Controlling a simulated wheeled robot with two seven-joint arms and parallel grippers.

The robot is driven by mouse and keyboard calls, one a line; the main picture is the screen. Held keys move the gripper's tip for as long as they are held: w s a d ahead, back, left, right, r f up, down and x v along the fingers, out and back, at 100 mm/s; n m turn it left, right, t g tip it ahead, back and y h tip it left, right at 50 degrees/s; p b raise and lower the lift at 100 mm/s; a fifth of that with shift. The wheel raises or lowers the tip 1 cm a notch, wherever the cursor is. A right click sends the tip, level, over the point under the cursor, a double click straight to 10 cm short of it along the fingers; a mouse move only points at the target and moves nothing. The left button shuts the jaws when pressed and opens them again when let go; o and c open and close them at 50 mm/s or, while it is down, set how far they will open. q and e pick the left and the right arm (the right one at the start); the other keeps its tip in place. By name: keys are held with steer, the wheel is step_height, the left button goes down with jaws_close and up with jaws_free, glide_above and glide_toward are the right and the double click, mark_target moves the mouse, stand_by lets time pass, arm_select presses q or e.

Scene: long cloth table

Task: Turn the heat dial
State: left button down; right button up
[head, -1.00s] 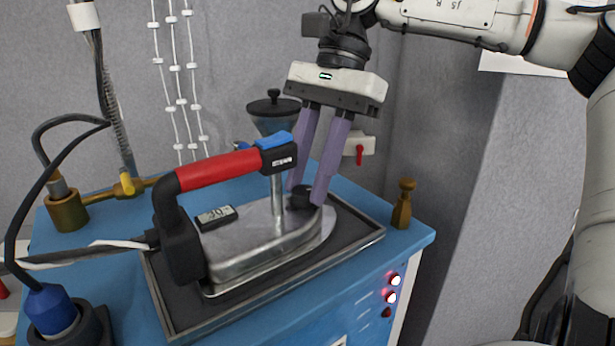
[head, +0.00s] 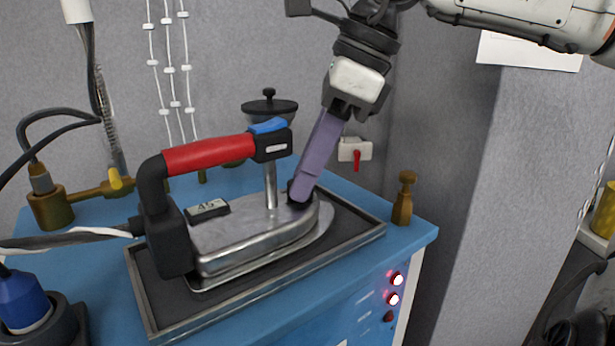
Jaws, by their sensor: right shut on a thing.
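The iron (head: 255,235) stands flat on a dark framed tray (head: 150,318), with a red handle (head: 208,153) on a black bracket. A small display (head: 207,210) on its top appears to read 45. The heat dial (head: 292,190) is a small black knob near the iron's front, mostly hidden by my fingers. My right gripper (head: 302,190) reaches down from the upper right, seen edge-on, with its purple fingers shut on the dial. My left gripper is not in view.
The tray lies on a blue cabinet (head: 415,238) with lit red buttons (head: 394,298) on its front. A brass fitting (head: 403,200) stands at the right corner. A dark-lidded funnel (head: 269,105) stands behind the handle. Cables run in from the left.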

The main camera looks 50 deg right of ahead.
steer(key=shift+s+a+m+t+h+b, duration=0.1)
steer(key=shift+m+t+h+b, duration=0.35)
steer(key=shift+m, duration=1.05)
steer(key=o, duration=1.1)
steer(key=shift+c, duration=0.2)
steer(key=p+v, duration=0.1)
steer(key=v, duration=0.9)
steer(key=shift+r, duration=0.25)
steer(key=shift+a, duration=0.1)
